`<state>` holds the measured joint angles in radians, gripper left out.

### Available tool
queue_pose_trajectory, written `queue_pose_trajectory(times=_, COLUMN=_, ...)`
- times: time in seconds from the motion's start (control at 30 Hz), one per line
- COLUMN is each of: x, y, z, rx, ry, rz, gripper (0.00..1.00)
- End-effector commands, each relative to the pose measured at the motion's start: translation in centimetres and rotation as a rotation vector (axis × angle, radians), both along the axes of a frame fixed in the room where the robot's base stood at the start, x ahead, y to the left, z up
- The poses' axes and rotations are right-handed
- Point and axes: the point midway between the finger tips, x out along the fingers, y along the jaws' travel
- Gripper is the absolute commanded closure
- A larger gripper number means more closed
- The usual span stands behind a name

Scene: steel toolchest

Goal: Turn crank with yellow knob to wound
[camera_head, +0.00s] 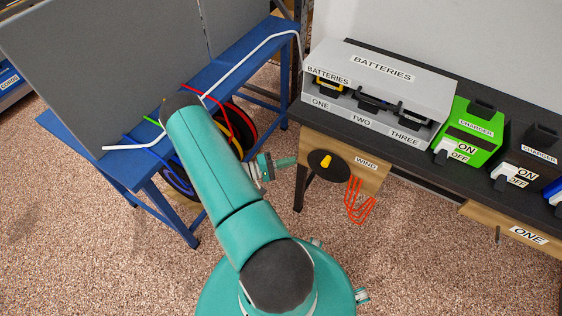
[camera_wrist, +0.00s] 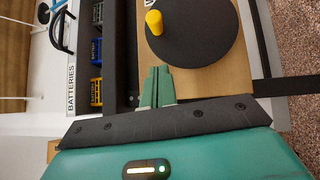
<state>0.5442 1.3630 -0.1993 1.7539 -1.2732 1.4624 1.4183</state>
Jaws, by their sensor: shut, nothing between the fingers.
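The crank is a black disc (camera_head: 322,172) on the front of a wooden panel, with a yellow knob (camera_head: 326,160) standing out from it. In the wrist view the disc (camera_wrist: 205,40) fills the upper right, and the yellow knob (camera_wrist: 154,22) is near its left edge. My gripper (camera_head: 290,161) is to the left of the crank, its tips pointing toward it. In the wrist view my gripper (camera_wrist: 157,72) has its fingers together, with nothing between them. The tips appear just below the disc, apart from the knob. A WIND label (camera_head: 366,163) is right of the disc.
A grey battery box (camera_head: 440,83) and a green charger (camera_head: 466,135) stand on the dark bench above. A blue table (camera_head: 225,75) with hoses is at left.

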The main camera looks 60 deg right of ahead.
Motion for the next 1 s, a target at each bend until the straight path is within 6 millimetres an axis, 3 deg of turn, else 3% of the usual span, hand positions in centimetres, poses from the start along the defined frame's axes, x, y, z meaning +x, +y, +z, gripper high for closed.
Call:
queue_pose_trajectory(times=0.27, x=-4.4, y=-3.6, z=0.3, rx=0.001, ry=-0.002, rz=-0.004, gripper=1.00)
queue_pose_trajectory(times=0.5, x=-7.2, y=-3.3, z=0.7, rx=0.001, ry=-0.002, rz=0.000, gripper=1.00)
queue_pose_trajectory(times=1.0, x=-7.5, y=-3.3, z=0.7, rx=0.000, ry=-0.004, rz=0.003, gripper=1.00)
